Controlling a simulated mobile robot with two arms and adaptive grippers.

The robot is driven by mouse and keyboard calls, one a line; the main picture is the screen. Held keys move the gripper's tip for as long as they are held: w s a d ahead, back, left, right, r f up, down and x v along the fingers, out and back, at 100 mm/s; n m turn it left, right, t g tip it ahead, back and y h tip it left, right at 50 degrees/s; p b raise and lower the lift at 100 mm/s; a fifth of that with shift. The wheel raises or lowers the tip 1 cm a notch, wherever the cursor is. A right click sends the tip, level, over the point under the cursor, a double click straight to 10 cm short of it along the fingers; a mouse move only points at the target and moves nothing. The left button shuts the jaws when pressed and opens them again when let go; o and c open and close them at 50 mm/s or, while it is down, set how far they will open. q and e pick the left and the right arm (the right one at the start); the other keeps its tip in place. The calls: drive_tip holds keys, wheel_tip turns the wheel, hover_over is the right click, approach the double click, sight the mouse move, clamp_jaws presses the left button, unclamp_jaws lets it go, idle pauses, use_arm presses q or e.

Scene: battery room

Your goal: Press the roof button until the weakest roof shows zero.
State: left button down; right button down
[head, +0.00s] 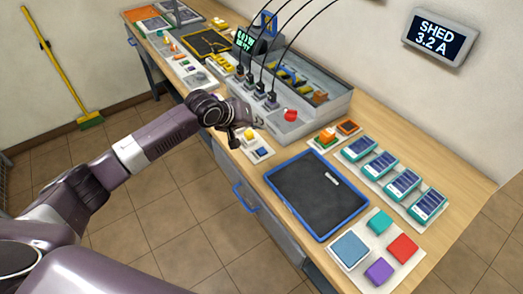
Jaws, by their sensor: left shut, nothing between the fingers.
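My left gripper (233,138) is shut and empty. It is over the front edge of the bench, beside a small white plate (264,153) that carries a yellow block or button (250,134) and a blue one (262,150). I cannot tell whether the gripper touches the plate. Which button is the roof button is not readable. Several teal units with dark solar-like faces (428,205) stand in a row on a white board at the right; no figures on them are legible. A wall display (440,38) reads "SHED 3.2 A". My right gripper is not in view.
A grey console (325,108) with black plugs, cables and a red knob (290,115) stands behind the gripper. A blue-rimmed dark tray (316,190) and a white board with coloured squares (380,250) lie to the right. A yellow broom (65,80) leans at the left wall.

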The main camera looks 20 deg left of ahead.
use_arm(q)
drive_tip(key=shift+f, duration=0.2)
drive_tip(key=b, duration=0.8)
hover_over(260, 151)
wheel_tip(260, 151, down, 6)
drive_tip(key=shift+s+f, duration=0.1)
drive_tip(key=shift+f, duration=1.15)
drive_tip(key=shift+f, duration=0.1)
drive_tip(key=shift+f, duration=0.3)
